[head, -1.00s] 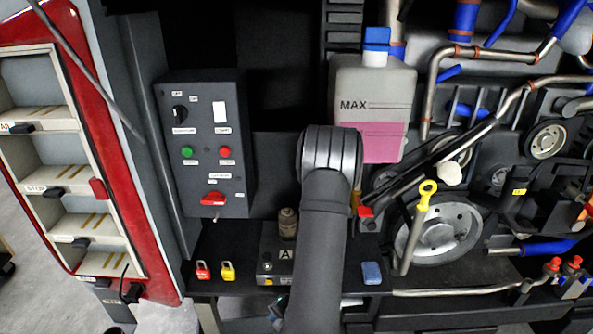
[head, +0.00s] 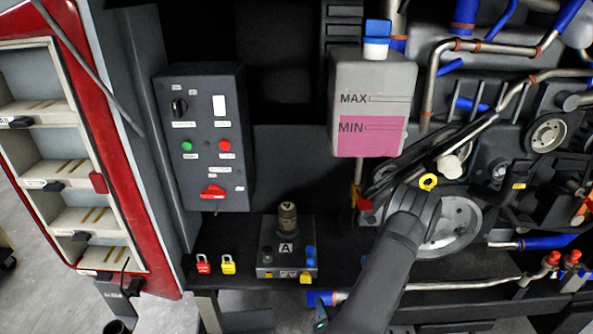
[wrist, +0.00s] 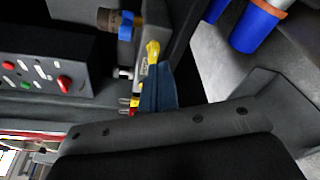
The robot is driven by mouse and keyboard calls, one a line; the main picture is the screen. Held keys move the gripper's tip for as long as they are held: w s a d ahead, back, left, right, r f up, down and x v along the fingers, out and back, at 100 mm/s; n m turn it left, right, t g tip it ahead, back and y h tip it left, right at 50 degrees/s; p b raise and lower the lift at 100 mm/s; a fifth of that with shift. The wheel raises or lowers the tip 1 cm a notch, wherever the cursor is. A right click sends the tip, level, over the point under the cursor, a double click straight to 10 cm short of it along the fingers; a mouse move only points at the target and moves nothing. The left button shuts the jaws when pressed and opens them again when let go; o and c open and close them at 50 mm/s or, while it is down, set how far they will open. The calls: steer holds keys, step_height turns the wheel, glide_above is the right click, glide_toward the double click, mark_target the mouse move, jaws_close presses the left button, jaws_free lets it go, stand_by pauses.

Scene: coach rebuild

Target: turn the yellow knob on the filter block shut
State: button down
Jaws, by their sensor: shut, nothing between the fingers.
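The filter block (head: 283,262), a grey box marked A, stands on the dark ledge left of my arm in the head view. The yellow knob (head: 306,279) is at its lower right front corner. In the wrist view the yellow knob (wrist: 152,52) shows upright and larger, just beyond the tip of my gripper (wrist: 157,68). The dark blue fingers of my gripper are shut and empty. They overlap the knob's near end in that picture; I cannot tell whether they touch it.
On the block are a brown cylinder (head: 288,222) and a blue knob (head: 310,256). A control panel (head: 238,140) is above left. Pipes and a pulley (head: 465,222) crowd the right.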

mark_target(306, 278)
steer(key=shift+d+r+x, duration=0.15)
steer(key=shift+d+x, duration=0.05)
steer(key=shift+x, duration=0.85)
steer(key=shift+d+r+x, duration=0.1)
steer(key=shift+d+x, duration=0.15)
steer(key=shift+x, duration=0.85)
steer(key=shift+d+r+x, duration=0.15)
steer(key=shift+d+x, duration=0.05)
steer(key=shift+x, duration=0.85)
steer(key=shift+w+a, duration=0.2)
steer(key=shift+a, duration=0.05)
steer(key=shift+r, duration=0.25)
steer(key=shift+a+r, duration=0.2)
steer(key=shift+r, duration=0.15)
steer(key=shift+a+r, duration=0.4)
steer(key=shift+r, duration=0.05)
steer(key=shift+r, duration=0.1)
